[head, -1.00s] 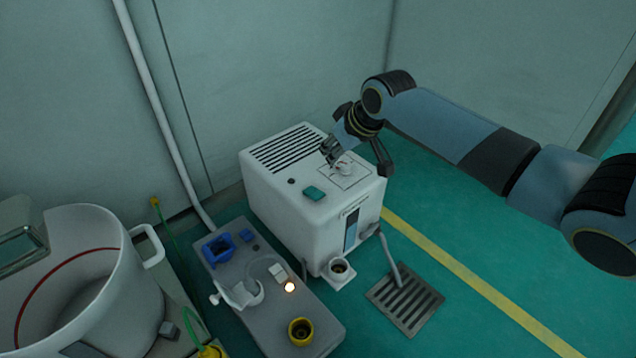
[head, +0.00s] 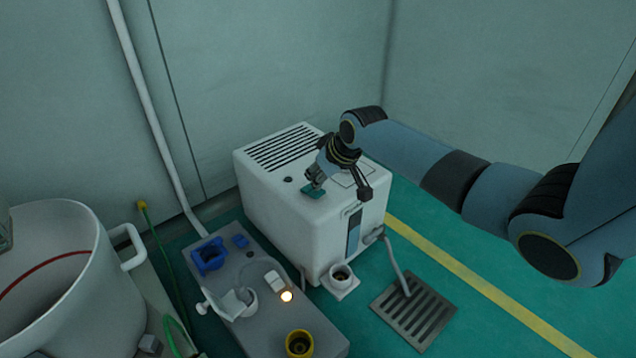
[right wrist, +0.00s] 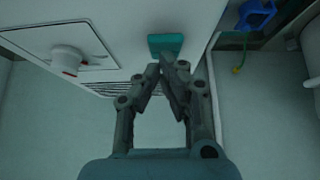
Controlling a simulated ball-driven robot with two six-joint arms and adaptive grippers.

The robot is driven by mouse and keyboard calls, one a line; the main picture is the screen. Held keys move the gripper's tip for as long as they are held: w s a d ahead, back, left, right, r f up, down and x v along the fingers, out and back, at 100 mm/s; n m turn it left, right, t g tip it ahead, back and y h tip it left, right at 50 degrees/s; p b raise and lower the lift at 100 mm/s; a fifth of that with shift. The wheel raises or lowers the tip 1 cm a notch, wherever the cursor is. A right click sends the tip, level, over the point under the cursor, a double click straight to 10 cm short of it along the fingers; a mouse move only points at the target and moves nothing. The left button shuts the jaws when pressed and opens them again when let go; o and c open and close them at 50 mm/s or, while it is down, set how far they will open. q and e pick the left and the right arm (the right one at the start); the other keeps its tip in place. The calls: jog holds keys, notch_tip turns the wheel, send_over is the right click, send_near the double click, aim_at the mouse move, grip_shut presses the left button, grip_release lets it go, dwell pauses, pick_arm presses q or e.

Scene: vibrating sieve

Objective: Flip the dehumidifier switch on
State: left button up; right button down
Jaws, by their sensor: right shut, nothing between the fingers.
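The dehumidifier (head: 285,235) is a white box with black vent slots on top, standing near the wall. Its teal rocker switch (head: 313,193) lies on the top face near the front edge, partly hidden by my right gripper (head: 314,184). In the right wrist view the switch (right wrist: 165,43) shows just beyond the fingertips. My right gripper (right wrist: 166,66) is shut and empty, its tips close together beside the switch. I cannot tell whether the tips touch it. A white knob (right wrist: 68,60) with a red mark sits on a square panel. My left gripper is not in view.
A grey bench (head: 235,335) left of the dehumidifier holds a blue part (head: 208,256), a lit lamp (head: 287,296) and a yellow ring (head: 299,343). A large white pot (head: 55,285) stands farther left.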

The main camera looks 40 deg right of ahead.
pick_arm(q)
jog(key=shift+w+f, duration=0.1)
pick_arm(e)
jog(key=shift+f, duration=0.1)
jog(key=shift+s+f+t, duration=0.55)
jog(key=shift+f+t, duration=0.1)
jog(key=shift+t, duration=0.05)
jog(key=shift+w+r, duration=0.2)
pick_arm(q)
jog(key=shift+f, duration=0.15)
pick_arm(e)
jog(key=shift+w, duration=0.15)
jog(key=shift+w+r, duration=0.15)
jog(key=shift+w, duration=0.5)
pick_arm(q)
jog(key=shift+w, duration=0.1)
pick_arm(e)
jog(key=shift+r, duration=0.1)
